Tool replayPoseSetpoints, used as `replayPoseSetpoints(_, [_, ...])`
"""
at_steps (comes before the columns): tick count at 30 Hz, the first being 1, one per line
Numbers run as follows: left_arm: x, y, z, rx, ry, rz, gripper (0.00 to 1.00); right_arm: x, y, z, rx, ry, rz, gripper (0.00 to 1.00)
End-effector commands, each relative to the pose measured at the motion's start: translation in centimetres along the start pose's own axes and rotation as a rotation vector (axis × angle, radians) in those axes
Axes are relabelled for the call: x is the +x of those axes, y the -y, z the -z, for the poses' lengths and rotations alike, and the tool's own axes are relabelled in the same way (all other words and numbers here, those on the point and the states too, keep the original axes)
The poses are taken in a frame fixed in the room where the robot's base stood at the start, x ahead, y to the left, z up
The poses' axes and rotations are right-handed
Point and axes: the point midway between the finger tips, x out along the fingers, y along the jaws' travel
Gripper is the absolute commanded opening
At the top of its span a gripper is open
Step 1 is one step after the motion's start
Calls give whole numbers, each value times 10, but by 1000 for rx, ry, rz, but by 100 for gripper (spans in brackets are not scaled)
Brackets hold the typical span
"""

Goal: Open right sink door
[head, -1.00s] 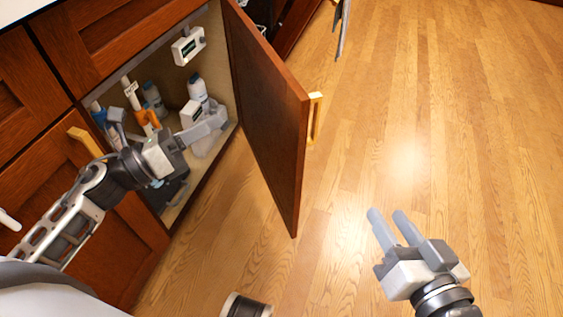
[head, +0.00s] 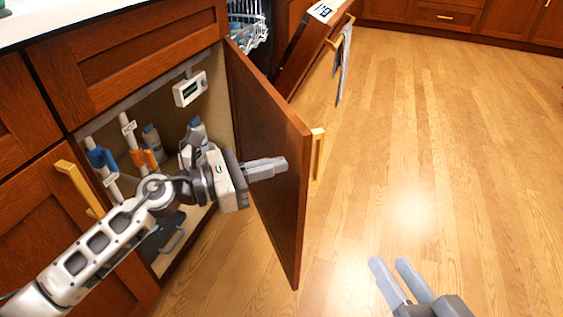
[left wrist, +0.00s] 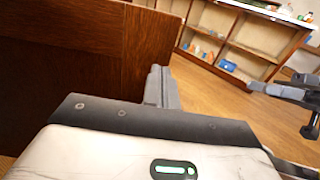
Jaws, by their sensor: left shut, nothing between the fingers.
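The right sink door (head: 262,150) is dark brown wood and stands swung wide out from the cabinet, with a gold handle (head: 317,155) on its outer face. My left gripper (head: 285,164) is shut and empty, in front of the door's inner face in the head view; I cannot tell whether it touches. In the left wrist view the fingers (left wrist: 160,87) lie near the door's edge, and the door (left wrist: 85,50) fills the upper left. My right gripper (head: 390,268) has its two fingers apart, empty, over the floor at the lower right.
The open cabinet holds pipes with blue (head: 101,158) and orange (head: 143,158) valves, bottles and a white wall device (head: 189,89). The left sink door (head: 60,230) is closed. An open dishwasher (head: 312,45) with a towel stands behind. The wooden floor (head: 430,160) to the right is clear.

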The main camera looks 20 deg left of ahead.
Motion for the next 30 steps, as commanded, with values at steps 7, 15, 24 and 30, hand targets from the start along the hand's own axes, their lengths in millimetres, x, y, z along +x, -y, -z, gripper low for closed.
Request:
replayPoseSetpoints(7, [20, 0, 0, -1, 1, -1, 0, 0, 0, 0, -2, 1, -1, 36])
replayPoseSetpoints(15, [21, 0, 0, -2, 0, -1, 0, 0, 0, 0, -2, 1, -2, 36])
replayPoseSetpoints(24, [36, -2, -3, -10, 2, -31, 0, -1, 2, 9, -35, 9, -18, 36])
replayPoseSetpoints(30, [80, -3, -9, -14, 5, -113, 0, -8, -10, -4, -144, 124, -94, 36])
